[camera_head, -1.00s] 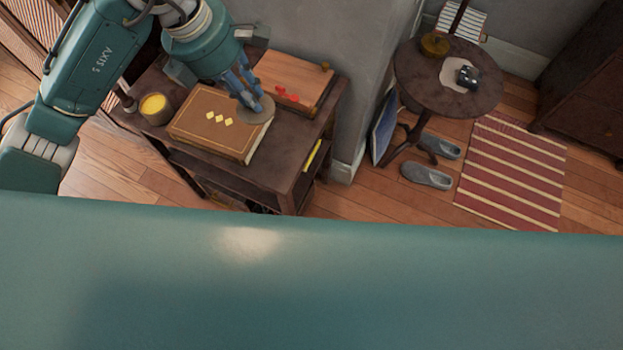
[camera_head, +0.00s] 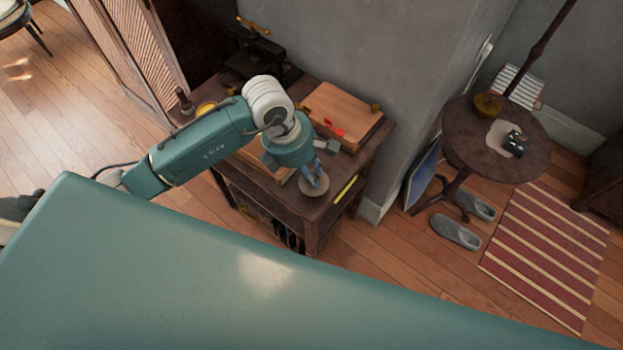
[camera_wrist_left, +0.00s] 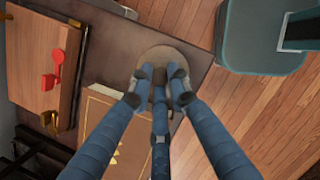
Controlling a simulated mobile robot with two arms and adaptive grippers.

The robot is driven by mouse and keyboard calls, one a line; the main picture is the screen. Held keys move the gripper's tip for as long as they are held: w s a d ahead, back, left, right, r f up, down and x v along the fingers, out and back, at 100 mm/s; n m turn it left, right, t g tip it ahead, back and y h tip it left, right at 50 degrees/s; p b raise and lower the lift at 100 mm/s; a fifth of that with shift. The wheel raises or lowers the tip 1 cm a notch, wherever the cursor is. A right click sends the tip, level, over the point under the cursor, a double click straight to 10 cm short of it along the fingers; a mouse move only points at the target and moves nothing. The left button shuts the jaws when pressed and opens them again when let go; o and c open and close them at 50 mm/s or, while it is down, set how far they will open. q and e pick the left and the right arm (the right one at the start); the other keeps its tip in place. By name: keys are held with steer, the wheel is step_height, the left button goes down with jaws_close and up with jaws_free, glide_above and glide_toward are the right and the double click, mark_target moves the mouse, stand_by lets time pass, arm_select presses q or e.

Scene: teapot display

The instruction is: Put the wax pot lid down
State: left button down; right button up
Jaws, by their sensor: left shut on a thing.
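The wax pot lid (camera_head: 314,191) is a flat, round, tan disc. My left gripper (camera_head: 316,178) points down with its blue fingers shut on it, over the front right part of the dark wooden table (camera_head: 350,180). In the left wrist view the lid (camera_wrist_left: 168,54) shows beyond the fingertips (camera_wrist_left: 161,84), near the table edge. I cannot tell whether it touches the tabletop. The yellow wax pot (camera_head: 205,107) stands at the table's left, partly hidden by my arm. My right gripper is out of view.
A brown book (camera_wrist_left: 100,110) lies beside the lid, mostly hidden by my arm in the head view. A wooden box (camera_head: 340,108) with a red item (camera_head: 334,128) sits farther back. A yellow strip (camera_head: 346,189) shows at the table's side. A round table (camera_head: 470,145) stands right.

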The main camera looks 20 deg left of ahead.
arm_select(q)
step_height(320, 180, down, 4)
steer(key=shift+f+p, duration=0.1)
steer(key=shift+p, duration=0.2)
steer(key=shift+f, duration=0.15)
steer(key=c, duration=1.8)
jaws_free()
steer(key=shift+o, duration=0.8)
